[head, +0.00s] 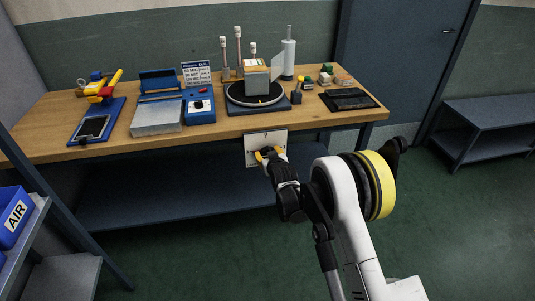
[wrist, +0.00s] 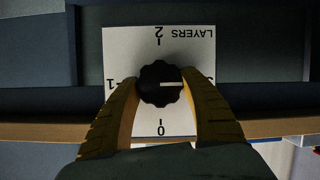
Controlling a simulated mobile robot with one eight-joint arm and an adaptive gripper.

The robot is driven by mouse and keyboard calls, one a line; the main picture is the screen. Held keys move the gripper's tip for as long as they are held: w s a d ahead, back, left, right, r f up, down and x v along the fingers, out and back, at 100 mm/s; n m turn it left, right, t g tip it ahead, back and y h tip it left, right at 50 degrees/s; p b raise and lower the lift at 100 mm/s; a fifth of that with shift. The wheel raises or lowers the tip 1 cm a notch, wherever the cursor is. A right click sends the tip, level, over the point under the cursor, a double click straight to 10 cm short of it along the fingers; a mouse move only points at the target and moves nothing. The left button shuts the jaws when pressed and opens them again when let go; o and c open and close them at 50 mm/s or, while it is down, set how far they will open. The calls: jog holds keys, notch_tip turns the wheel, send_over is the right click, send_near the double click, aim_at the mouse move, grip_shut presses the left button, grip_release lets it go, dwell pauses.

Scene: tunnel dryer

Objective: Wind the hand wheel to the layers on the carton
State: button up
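The hand wheel (wrist: 160,84) is a black lobed knob on a white plate (wrist: 185,45), which also shows below the bench edge in the head view (head: 265,138). In the wrist view the plate reads upside down: "LAYERS", 2 at top, 1 at left, 0 at bottom. The right-hand mark is partly hidden by a finger. The knob's white line points right, towards that mark. My gripper (wrist: 161,82) has its yellow fingers on both sides of the knob, seemingly touching it. The carton (head: 256,80) is grey with a tan top and stands on a round turntable (head: 240,98); its layers are unclear.
The wooden bench (head: 230,127) carries a blue control box (head: 200,105), a small sign (head: 196,72) too small to read, a white roll (head: 288,60), several small blocks and a dark tray (head: 350,99). A blue lower shelf (head: 180,192) lies beneath.

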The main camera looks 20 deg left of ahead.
jog(key=o, duration=0.4)
jog(key=shift+o, duration=0.2)
jog(key=shift+s, duration=0.1)
jog(key=v, duration=1.2)
